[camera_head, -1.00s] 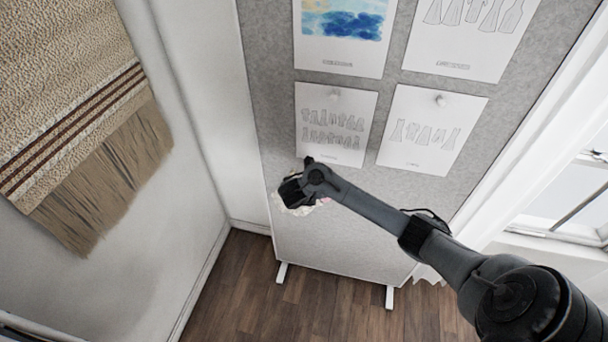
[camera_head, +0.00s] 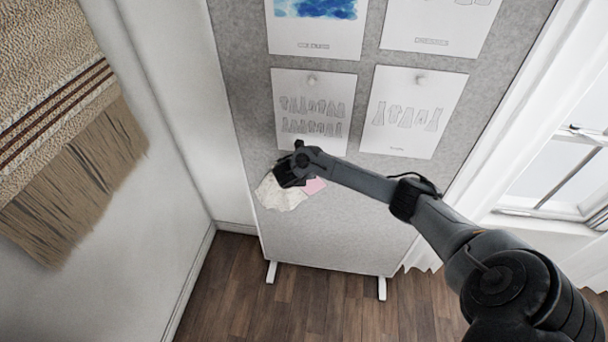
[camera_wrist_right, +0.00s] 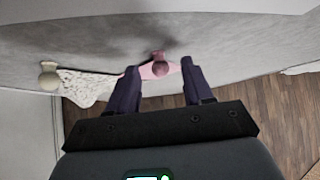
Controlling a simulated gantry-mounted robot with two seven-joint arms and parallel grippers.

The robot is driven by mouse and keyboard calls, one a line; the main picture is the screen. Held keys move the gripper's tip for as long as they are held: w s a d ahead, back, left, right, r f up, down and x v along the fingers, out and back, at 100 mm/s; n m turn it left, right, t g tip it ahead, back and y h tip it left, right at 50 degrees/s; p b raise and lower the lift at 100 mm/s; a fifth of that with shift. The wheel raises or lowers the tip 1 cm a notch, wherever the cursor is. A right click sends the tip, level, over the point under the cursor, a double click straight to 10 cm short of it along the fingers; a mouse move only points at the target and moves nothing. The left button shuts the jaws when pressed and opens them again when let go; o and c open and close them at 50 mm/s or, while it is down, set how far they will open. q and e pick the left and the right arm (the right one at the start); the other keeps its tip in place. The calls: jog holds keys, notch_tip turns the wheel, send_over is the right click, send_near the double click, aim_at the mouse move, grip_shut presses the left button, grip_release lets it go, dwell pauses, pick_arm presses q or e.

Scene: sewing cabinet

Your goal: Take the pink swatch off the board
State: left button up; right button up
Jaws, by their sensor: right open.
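The pink swatch (camera_head: 314,186) is on the grey board (camera_head: 345,225), low down, partly hidden behind my right gripper (camera_head: 287,181) in the head view. In the right wrist view the swatch (camera_wrist_right: 147,71) hangs from a pink pin (camera_wrist_right: 159,66) and lies between the two fingers of my right gripper (camera_wrist_right: 160,84). The fingers are spread apart on either side of it and not closed on it. My left gripper is not in view.
A cream lace swatch (camera_head: 279,194) hangs beside the pink one, under a pale pin (camera_wrist_right: 48,76). Pinned paper sheets (camera_head: 309,105) are above. A woven hanging (camera_head: 70,130) is at left and a window (camera_head: 560,170) at right.

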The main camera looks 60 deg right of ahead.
jog(key=shift+d+f, duration=0.2)
jog(key=shift+d, duration=0.1)
grip_shut()
jog(key=shift+a, duration=0.15)
dwell(0.3)
jog(key=shift+s+a+p, duration=0.3)
jog(key=shift+a+p, duration=0.35)
jog(key=shift+p, duration=0.1)
jog(key=shift+s+a+p, duration=0.25)
jog(key=shift+a+p, duration=0.35)
jog(key=shift+p, duration=0.15)
